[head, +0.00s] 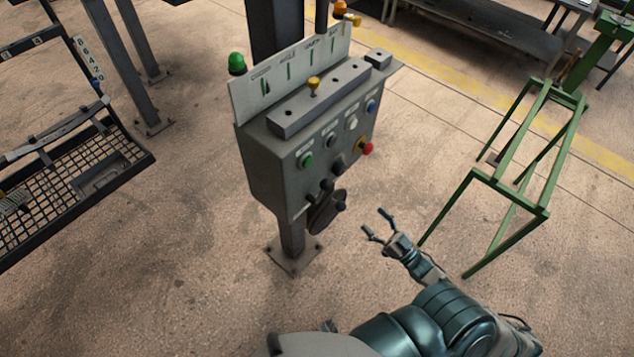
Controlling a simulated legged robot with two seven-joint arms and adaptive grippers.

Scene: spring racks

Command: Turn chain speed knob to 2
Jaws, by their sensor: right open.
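A grey control box (262,160) stands on a post in the middle of the head view. Its sloped front carries a green button (306,160), a white button (352,122), a blue button (371,105) and a red button (367,148). A dark knob (338,163) sits low on the front, with a dark round plate (322,214) below it. The labels are too small to read, so I cannot tell which knob is chain speed or its setting. My right gripper (373,220) is open and empty, right of the box's lower edge and apart from it. My left gripper is not in view.
A green metal frame (515,197) stands to the right of my right arm. A dark rack with a mesh shelf (80,180) is at the left. The post's base plate (294,257) is bolted to the floor. Bare floor (170,260) lies left of the post.

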